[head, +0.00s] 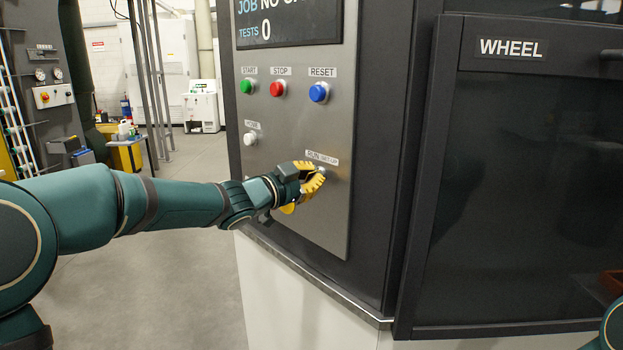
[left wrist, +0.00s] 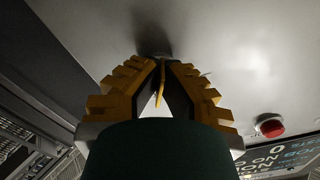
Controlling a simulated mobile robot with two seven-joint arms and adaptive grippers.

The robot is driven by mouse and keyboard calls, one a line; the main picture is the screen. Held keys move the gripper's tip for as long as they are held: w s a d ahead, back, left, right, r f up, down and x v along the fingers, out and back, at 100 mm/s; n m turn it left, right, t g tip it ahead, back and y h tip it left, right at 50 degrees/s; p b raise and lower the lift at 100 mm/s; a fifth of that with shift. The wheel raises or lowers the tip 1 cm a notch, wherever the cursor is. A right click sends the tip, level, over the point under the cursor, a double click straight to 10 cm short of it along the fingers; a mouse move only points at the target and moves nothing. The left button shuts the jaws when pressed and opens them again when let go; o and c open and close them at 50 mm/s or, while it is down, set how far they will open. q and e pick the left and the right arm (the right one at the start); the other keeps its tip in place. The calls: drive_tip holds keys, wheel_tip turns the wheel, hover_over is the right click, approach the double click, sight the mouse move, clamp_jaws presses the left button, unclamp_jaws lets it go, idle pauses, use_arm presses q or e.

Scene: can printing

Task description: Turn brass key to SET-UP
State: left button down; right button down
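My left gripper (head: 318,172) is at the lower right of the grey control panel, at the switch under the RUN / SET-UP label (head: 322,157). In the left wrist view its yellow fingers (left wrist: 162,66) come together at the tips, close to the panel face. The brass key (left wrist: 162,78) shows as a thin strip between them, and they appear closed on it. The dark round lock (left wrist: 154,46) sits just beyond the tips. In the head view the fingers hide the key, so its angle is hard to read. My right gripper is out of view.
Above on the panel are a green START button (head: 246,86), a red STOP button (head: 278,88), a blue RESET button (head: 319,92) and a white button (head: 250,138). A dark WHEEL door (head: 530,190) stands to the right. Open floor lies left.

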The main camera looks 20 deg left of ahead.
use_arm(q)
drive_tip(key=c, duration=1.2)
unclamp_jaws()
drive_tip(key=v, duration=1.2)
drive_tip(key=shift+d, duration=0.1)
